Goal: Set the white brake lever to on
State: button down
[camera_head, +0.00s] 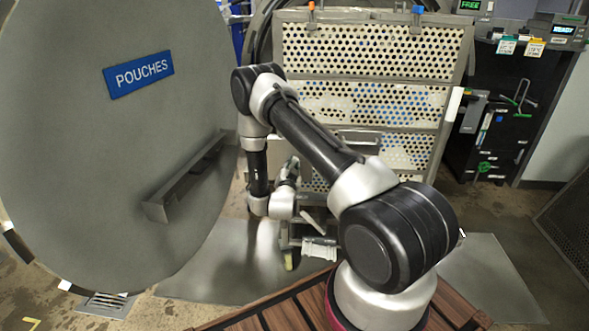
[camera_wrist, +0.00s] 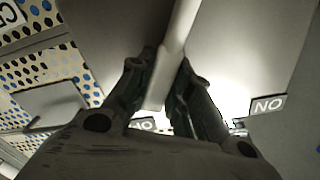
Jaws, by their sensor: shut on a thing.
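In the wrist view the white brake lever (camera_wrist: 182,28) comes down from the top and runs between the two fingers of my gripper (camera_wrist: 163,80). The fingers are closed on it, one on each side. A sign (camera_wrist: 268,104) to the right of the fingers reads "NO", which looks like an upside-down "ON". A second sign (camera_wrist: 142,124) is partly hidden behind the fingers, with only a few letters showing. In the head view my arm reaches down in front of the perforated rack, and the fingertips are too small to make out.
A large round grey door (camera_head: 70,180) with a blue "POUCHES" sign (camera_head: 139,75) stands open at the left. A tall perforated rack (camera_head: 350,60) stands behind my arm. A tool panel (camera_head: 495,125) is at the right. Bare floor plates (camera_head: 480,275) lie right of my base.

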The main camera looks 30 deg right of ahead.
jog(key=shift+w+a+r+n, duration=0.1)
jog(key=shift+a+n, duration=0.1)
jog(key=shift+n, duration=0.2)
jog(key=c, duration=1.3)
grip_release()
jog(key=v, duration=1.2)
